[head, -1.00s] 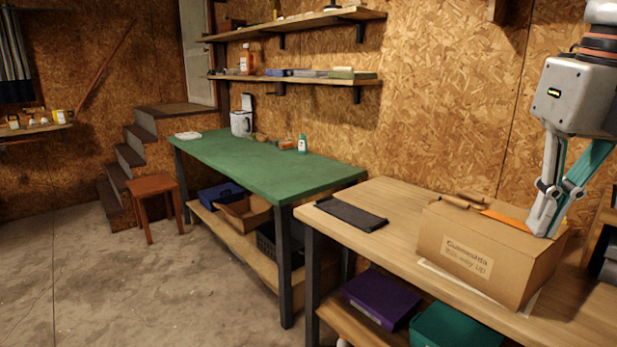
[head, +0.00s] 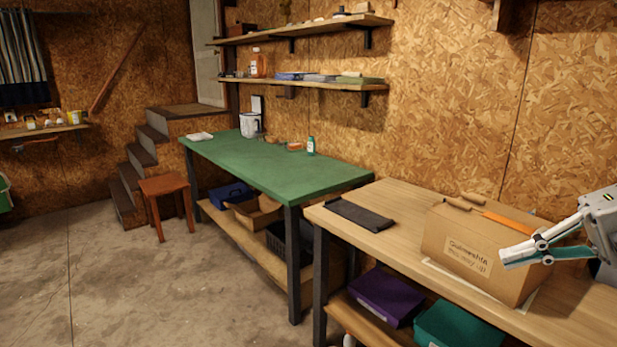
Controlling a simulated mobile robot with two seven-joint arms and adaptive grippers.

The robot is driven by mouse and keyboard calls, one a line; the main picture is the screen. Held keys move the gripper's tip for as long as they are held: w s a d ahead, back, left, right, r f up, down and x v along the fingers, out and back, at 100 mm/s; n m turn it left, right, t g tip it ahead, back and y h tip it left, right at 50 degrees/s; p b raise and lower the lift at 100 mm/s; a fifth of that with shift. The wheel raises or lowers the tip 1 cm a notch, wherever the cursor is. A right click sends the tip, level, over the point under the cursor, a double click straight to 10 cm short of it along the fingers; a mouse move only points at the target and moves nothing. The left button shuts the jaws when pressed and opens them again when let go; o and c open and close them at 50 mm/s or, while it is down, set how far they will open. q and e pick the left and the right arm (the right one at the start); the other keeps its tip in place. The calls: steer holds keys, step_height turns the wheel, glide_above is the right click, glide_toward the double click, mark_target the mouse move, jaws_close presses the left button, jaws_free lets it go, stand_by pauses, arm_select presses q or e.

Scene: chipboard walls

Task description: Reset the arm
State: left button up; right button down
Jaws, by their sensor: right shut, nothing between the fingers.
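My right gripper (head: 506,258) comes in from the right edge of the head view. Its fingers are shut with nothing between them. They point left, in front of the right part of an open cardboard box (head: 455,262). I cannot tell whether they touch the box. Handles of tools and an orange piece stick up from the box's top. My left gripper is not in view.
A stool (head: 166,190) and steps stand at the left. The concrete floor (head: 150,290) in front is clear.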

steer(key=s+d+f+m+t+h+p, duration=0.1)
steer(key=d+f+m+t+h+p, duration=0.1)
steer(key=f+m+t, duration=0.65)
steer(key=s+d+f+m+t+h+p, duration=0.1)
steer(key=d+f+m+t+h+p, duration=0.15)
steer(key=f+m, duration=1.1)
steer(key=s+a+f+m+g+h, duration=0.1)
steer(key=s+a+f+m+g, duration=0.1)
steer(key=s+a+f, duration=0.6)
steer(key=s+a+f+m+g+h+p, duration=0.1)
steer(key=s+a+f+m+g+h, duration=0.1)
steer(key=s+a+f, duration=0.6)
step_height(320, 180, down, 7)
steer(key=shift+a+f+m+g, duration=0.2)
steer(key=shift+a+m+g, duration=0.3)
steer(key=shift+a+m, duration=0.55)
steer(key=shift+a+n, duration=0.2)
steer(key=shift+n, duration=0.05)
